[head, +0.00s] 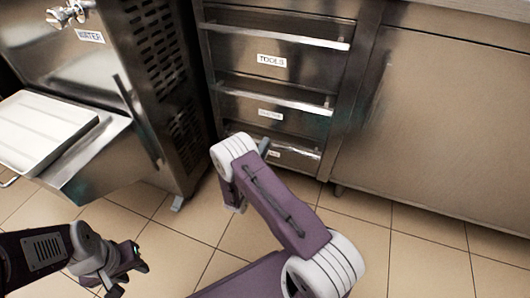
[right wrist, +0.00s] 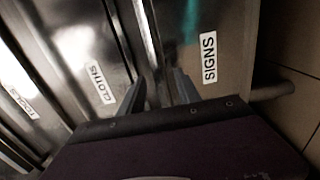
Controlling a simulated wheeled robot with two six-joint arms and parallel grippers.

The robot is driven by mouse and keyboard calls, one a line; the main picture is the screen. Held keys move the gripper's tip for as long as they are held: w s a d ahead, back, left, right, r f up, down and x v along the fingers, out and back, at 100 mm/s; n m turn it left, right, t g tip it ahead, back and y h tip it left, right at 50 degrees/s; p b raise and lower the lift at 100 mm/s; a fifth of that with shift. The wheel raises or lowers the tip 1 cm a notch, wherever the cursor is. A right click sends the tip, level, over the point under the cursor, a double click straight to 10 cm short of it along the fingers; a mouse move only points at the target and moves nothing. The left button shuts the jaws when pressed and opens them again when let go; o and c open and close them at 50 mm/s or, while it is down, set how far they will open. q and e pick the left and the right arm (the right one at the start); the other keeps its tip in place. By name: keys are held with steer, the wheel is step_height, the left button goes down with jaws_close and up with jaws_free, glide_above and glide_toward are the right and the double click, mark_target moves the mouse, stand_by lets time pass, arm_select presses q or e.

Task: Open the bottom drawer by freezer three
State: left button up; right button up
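The bottom drawer (head: 300,157) is the lowest of three steel drawers in the head view and looks closed. My right arm hides its left part. In the right wrist view its front carries the label SIGNS (right wrist: 209,58). Its bar handle (right wrist: 148,40) runs down between the two fingers of my right gripper (right wrist: 158,88). The fingers stand apart on either side of the bar; firm contact is not visible. In the head view only a fingertip (head: 264,146) shows beside the wrist. My left gripper (head: 128,268) hangs over the floor at lower left, away from the drawers.
The drawers labelled TOOLS (head: 272,61) and CLOTHS (right wrist: 102,83) are above, both closed. A steel machine labelled WATER (head: 90,36) stands left, with a white tray (head: 40,128) on its ledge. A plain steel cabinet (head: 450,120) is right. The tiled floor in front is clear.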

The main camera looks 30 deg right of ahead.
steer(key=shift+w+d, duration=0.25)
steer(key=shift+d, duration=0.05)
steer(key=shift+c, duration=0.3)
jaws_close()
stand_by(1.0)
